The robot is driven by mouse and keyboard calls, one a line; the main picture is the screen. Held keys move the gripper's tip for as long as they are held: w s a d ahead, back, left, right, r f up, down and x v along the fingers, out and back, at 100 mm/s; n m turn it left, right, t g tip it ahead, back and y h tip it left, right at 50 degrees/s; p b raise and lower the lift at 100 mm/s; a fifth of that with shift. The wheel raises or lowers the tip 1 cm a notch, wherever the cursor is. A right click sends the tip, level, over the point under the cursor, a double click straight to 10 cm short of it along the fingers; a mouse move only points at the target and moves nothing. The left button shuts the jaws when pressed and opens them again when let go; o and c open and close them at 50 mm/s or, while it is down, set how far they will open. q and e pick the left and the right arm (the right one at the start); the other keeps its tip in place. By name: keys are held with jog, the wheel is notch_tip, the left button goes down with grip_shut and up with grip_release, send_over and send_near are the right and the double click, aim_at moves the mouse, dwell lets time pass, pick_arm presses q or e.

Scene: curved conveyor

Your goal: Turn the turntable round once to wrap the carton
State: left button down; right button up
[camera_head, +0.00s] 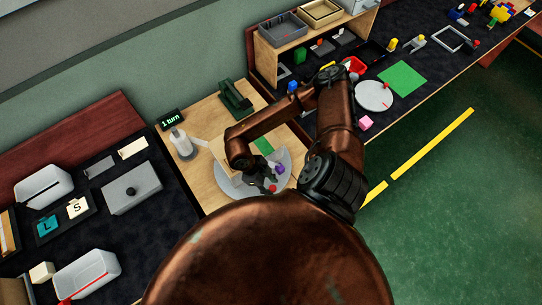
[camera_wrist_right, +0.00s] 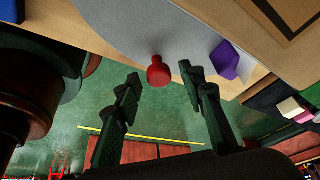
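The turntable is a grey disc (camera_head: 228,186) on a wooden table, partly covered by my right arm. A red knob (camera_head: 273,188) stands near its rim; in the right wrist view the knob (camera_wrist_right: 159,74) lies ahead, between the lines of my fingers. My right gripper (camera_wrist_right: 160,75) is open, its fingertips on either side of the knob with clear gaps. A purple piece (camera_head: 280,169) is on the disc near the knob and also shows in the wrist view (camera_wrist_right: 225,60). The carton is mostly hidden behind my right arm, and I cannot make out its shape. My left gripper is out of view.
A white roll (camera_head: 182,144) with a pale strip stands left of the turntable, by a "1 turn" sign (camera_head: 171,119). A dark green device (camera_head: 235,98) stands behind. Trays and boxes fill the left bench; a shelf (camera_head: 268,58) and small parts fill the right bench.

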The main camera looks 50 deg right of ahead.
jog(key=v, duration=1.2)
dwell(0.5)
